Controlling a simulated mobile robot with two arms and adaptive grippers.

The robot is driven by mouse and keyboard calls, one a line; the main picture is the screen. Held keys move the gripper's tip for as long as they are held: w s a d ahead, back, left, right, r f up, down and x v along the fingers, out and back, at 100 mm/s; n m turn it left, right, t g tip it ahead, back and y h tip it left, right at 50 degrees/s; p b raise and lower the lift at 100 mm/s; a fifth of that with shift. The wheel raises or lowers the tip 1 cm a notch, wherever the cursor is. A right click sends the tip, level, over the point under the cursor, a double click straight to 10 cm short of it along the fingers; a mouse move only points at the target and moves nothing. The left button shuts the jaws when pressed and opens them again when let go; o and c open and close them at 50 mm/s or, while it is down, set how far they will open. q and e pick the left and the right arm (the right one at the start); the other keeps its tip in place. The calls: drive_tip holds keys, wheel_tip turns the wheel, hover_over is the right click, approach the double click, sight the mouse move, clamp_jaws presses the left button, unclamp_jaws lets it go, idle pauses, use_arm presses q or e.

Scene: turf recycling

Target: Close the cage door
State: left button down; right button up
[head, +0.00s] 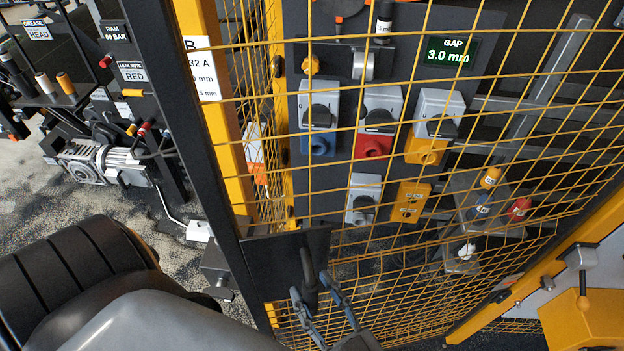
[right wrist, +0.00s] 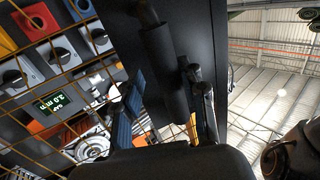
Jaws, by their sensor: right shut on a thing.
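The cage door (head: 512,132) is a yellow wire mesh panel across the right of the head view, with a dark upright bar (head: 198,165) along its left side. A black plate (head: 262,255) at the lower left of the mesh carries a dark upright handle (head: 308,272). My right gripper (head: 326,292) is shut around this handle. In the right wrist view the handle (right wrist: 167,75) stands between the fingers of the right gripper (right wrist: 165,105). A yellow post (head: 207,90) stands by the dark bar. I cannot tell how wide any gap there is. My left gripper is out of view.
Behind the mesh is a panel with blue, red (head: 376,145) and yellow sockets and a GAP display (head: 447,51). A small dark box (head: 216,266) sits left of the dark bar. A motor (head: 97,162) and labelled equipment stand at the left. A yellow unit (head: 584,318) is at lower right.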

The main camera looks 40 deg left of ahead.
drive_tip(key=shift+s+d+f+p, duration=0.25)
drive_tip(key=shift+s+d+p, duration=0.05)
drive_tip(key=shift+s+d, duration=0.55)
drive_tip(key=s, duration=0.1)
drive_tip(key=s+d, duration=0.1)
drive_tip(key=s+d+p, duration=0.1)
drive_tip(key=shift+s+r, duration=0.2)
drive_tip(key=shift+a, duration=0.1)
drive_tip(key=shift+r, duration=0.1)
